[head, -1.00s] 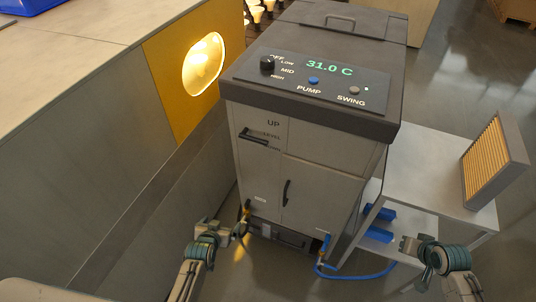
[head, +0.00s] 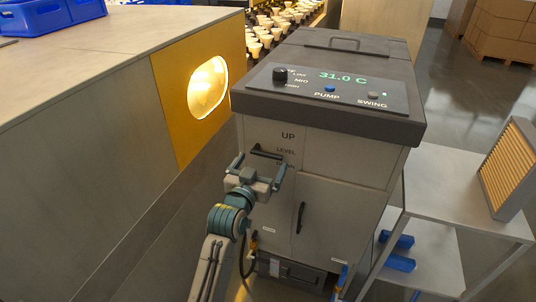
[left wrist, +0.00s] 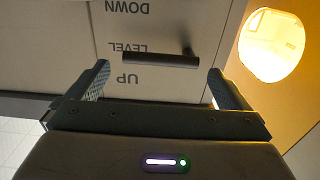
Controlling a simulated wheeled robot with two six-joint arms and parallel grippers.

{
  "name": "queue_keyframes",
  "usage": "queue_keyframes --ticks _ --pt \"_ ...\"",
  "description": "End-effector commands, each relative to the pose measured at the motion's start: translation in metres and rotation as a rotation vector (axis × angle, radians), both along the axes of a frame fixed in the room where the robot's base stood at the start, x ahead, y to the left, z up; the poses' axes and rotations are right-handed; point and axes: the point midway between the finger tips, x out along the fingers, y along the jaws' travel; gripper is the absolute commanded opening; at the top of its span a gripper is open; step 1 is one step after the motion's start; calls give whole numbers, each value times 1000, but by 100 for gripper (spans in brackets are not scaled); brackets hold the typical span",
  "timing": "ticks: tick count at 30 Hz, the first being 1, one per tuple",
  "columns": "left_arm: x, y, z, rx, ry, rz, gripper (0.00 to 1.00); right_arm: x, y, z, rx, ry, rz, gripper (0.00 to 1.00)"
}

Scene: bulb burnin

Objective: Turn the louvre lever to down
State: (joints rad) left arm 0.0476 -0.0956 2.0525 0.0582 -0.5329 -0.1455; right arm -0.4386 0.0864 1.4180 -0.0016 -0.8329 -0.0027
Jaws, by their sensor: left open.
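The louvre lever (head: 267,152) is a dark bar handle on the upper front of the grey cabinet, beside the printed words UP, LEVEL and DOWN. Its bar lies nearly horizontal, about at LEVEL. In the left wrist view the lever (left wrist: 160,60) appears upside down with its labels, between my fingers. My left gripper (head: 259,171) is open and empty, just in front of and slightly below the lever, one finger to each side. No contact is visible. In the head view the gripper partly covers the DOWN label. My right gripper is out of view.
The cabinet top (head: 345,75) has a 31.0 C display, a knob and PUMP and SWING buttons. A door handle (head: 300,217) is below the lever. A yellow panel with a glowing window (head: 208,88) stands close on the left. A shelf (head: 440,185) with a slatted filter (head: 508,168) is at right.

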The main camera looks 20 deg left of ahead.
Motion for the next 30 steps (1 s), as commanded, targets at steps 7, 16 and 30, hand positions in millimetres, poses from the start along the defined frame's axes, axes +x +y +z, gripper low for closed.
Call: queue_keyframes --ticks 7,16,30 --pt "40 -1 0 1 0 0 100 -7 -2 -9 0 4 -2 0" --pt "52 -2 -1 0 0 0 100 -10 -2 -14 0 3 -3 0" --pt "51 -2 -1 0 0 0 44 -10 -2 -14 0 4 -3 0"
